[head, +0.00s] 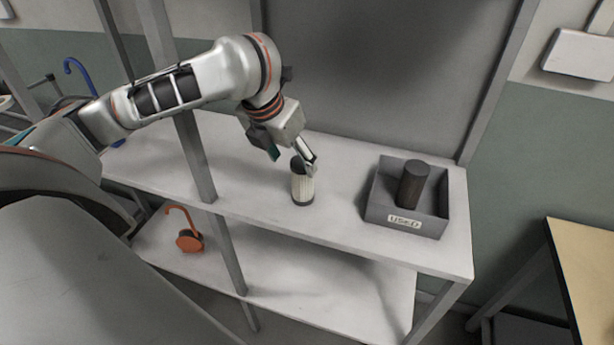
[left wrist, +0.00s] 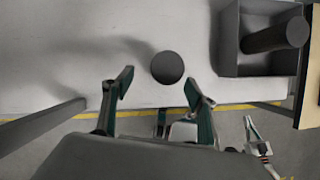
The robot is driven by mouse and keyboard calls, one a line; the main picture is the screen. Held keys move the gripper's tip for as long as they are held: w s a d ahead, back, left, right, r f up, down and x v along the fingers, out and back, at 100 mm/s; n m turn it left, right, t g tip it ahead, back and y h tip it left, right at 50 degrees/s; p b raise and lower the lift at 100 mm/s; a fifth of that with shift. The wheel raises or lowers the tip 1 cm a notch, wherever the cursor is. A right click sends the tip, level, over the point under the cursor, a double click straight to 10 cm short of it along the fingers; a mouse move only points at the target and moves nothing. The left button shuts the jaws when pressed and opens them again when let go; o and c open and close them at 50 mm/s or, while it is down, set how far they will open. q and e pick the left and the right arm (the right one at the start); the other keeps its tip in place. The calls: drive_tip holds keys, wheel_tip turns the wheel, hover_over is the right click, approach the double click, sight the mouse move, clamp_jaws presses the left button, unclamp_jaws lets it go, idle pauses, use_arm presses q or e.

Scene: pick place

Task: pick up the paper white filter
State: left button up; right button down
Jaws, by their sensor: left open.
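The paper white filter (head: 302,188), a pleated white cylinder with dark ends, stands upright on the shelf unit's upper board. In the left wrist view its dark round top (left wrist: 167,67) shows from above, just beyond the fingertips and between their lines, closer to the right finger. My left gripper (head: 293,160) is open and empty, its fingers at the filter's upper part in the head view. The left wrist view shows both fingers (left wrist: 159,86) spread apart with nothing between them. One finger covers a little of the filter's top in the head view.
A grey bin (head: 440,200) marked USED stands to the right with a dark brown cylinder (head: 413,185) in it. A shelf post (head: 188,150) stands left of the filter. An orange hook-shaped thing (head: 189,241) lies on the lower shelf. The upper board (head: 250,205) is bare around the filter.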

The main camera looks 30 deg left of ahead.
sight(302, 176)
use_arm(q)
drive_tip(key=shift+x, duration=0.95)
drive_tip(key=b+x, duration=0.1)
drive_tip(key=x, duration=0.1)
drive_tip(key=d+b+x, duration=0.1)
drive_tip(key=x, duration=0.1)
drive_tip(key=shift+f, duration=0.3)
drive_tip(key=shift+w+a+f, duration=0.1)
drive_tip(key=shift+w+f, duration=0.05)
drive_tip(key=shift+f, duration=0.05)
drive_tip(key=c, duration=1.2)
